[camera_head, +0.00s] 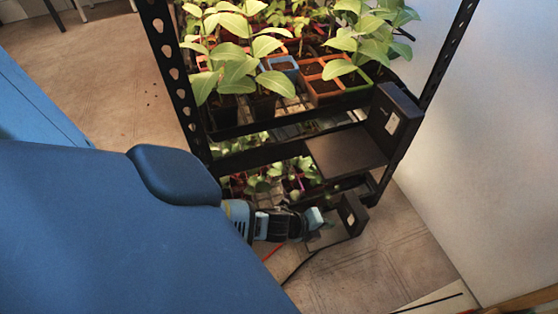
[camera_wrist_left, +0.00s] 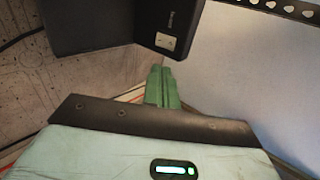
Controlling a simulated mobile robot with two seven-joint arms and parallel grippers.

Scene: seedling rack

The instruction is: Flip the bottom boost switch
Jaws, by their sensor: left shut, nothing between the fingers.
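The bottom boost switch is on the upright face of the lower black box (camera_head: 353,214), low on the rack's right side. A similar upper black box (camera_head: 398,116) with a pale switch plate sits on the shelf above. My left gripper (camera_head: 321,219) is low beside the lower box's upright part, small in the head view. In the left wrist view, the green fingers (camera_wrist_left: 163,86) are shut and empty. They point at a black box with a pale switch plate (camera_wrist_left: 165,42), just beyond the tips; contact cannot be told. My right gripper is out of view.
The black metal rack (camera_head: 240,128) holds leafy seedlings (camera_head: 236,60) in pots on its shelves. A pale wall (camera_head: 490,120) stands close on the right. A dark cable and a red one lie by the lower box. Floor (camera_head: 110,70) is open at the left.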

